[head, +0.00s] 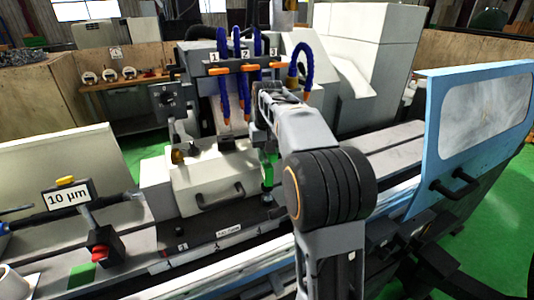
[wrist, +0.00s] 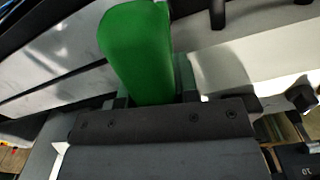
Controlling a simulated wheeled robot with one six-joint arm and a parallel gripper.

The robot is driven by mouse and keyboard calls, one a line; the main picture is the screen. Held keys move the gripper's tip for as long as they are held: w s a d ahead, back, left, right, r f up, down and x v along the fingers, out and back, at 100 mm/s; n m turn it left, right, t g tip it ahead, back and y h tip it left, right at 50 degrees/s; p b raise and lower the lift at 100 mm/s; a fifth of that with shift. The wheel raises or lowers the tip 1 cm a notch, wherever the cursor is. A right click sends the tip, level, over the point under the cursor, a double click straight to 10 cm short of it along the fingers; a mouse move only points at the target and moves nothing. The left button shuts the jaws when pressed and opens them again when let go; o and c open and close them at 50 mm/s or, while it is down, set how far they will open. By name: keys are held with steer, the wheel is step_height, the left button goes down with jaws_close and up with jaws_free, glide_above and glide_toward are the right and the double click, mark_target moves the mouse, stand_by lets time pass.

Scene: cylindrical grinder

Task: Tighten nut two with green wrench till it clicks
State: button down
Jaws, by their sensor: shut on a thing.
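The green wrench (wrist: 137,45) fills the upper middle of the wrist view, its thick green handle running up from my gripper (wrist: 150,102). My gripper is shut on the wrench. In the head view a green part of the wrench (head: 267,172) shows beside my arm, over the right end of the pale machine block with a black handle. The wrench's working end is hard to make out, and I cannot tell whether it touches a nut.
The pale block (head: 215,180) with its black handle stands left of the wrench. Blue hoses (head: 243,75) with orange tips hang behind my arm. A blue-framed guard door (head: 478,125) stands at right. A gauge labelled 10 µm (head: 68,197) is at left.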

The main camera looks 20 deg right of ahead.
steer(key=shift+f, duration=0.1)
stand_by(0.6)
steer(key=shift+m, duration=0.5)
steer(key=shift+f+m, duration=0.1)
steer(key=shift+m, duration=0.2)
steer(key=shift+a+m+p, duration=0.1)
steer(key=shift+m+p, duration=0.3)
steer(key=shift+m, duration=0.1)
steer(key=shift+f+m, duration=0.1)
steer(key=shift+m, duration=0.5)
steer(key=shift+f+m+p, duration=0.1)
steer(key=shift+m+p, duration=0.45)
steer(key=shift+m, duration=0.75)
steer(key=shift+n, duration=0.5)
steer(key=shift+p, duration=0.3)
